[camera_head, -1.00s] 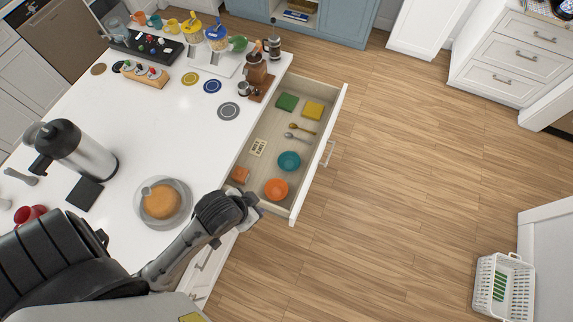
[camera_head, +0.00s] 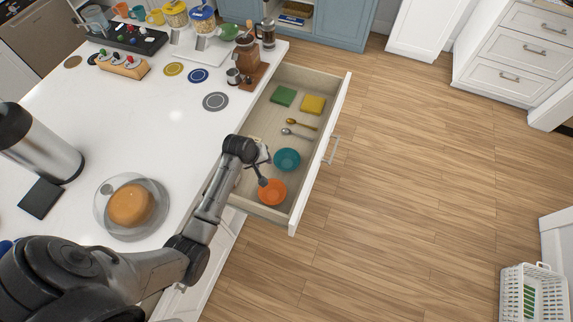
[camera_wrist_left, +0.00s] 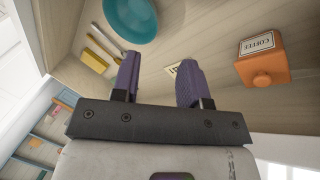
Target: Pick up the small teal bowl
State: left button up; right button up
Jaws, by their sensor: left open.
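In the left wrist view the teal bowl (camera_wrist_left: 131,16) is at the top, cut off by the frame edge, beyond my fingertips. My left gripper (camera_head: 264,166) is over the drawer, left of the teal bowl. In the left wrist view its purple-grey fingers (camera_wrist_left: 160,63) are apart with nothing between them. My right gripper is not in view.
The drawer (camera_head: 293,207) also holds green (camera_head: 283,96) and yellow (camera_head: 312,104) squares and two spoons (camera_head: 299,128). An orange coffee box (camera_wrist_left: 262,62) and a small label card show in the wrist view.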

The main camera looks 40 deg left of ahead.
aim_at(278, 167)
pick_arm(q)
jog(key=w+f+n, duration=0.1)
jog(key=f, duration=0.1)
jog(key=w+f+n+b, duration=0.1)
jog(key=w+f+n, duration=0.1)
jog(key=f, duration=0.1)
jog(key=w+d+f+n+b, duration=0.1)
jog(key=f+n, duration=0.1)
jog(key=f, duration=0.1)
jog(key=shift+w+d+t, duration=0.1)
jog(key=shift+w+t, duration=0.3)
jog(key=shift+s+b+x, duration=0.2)
jog(key=shift+b+x, duration=0.8)
jog(key=shift+x, duration=1.55)
jog(key=shift+f, duration=0.1)
grip_shut()
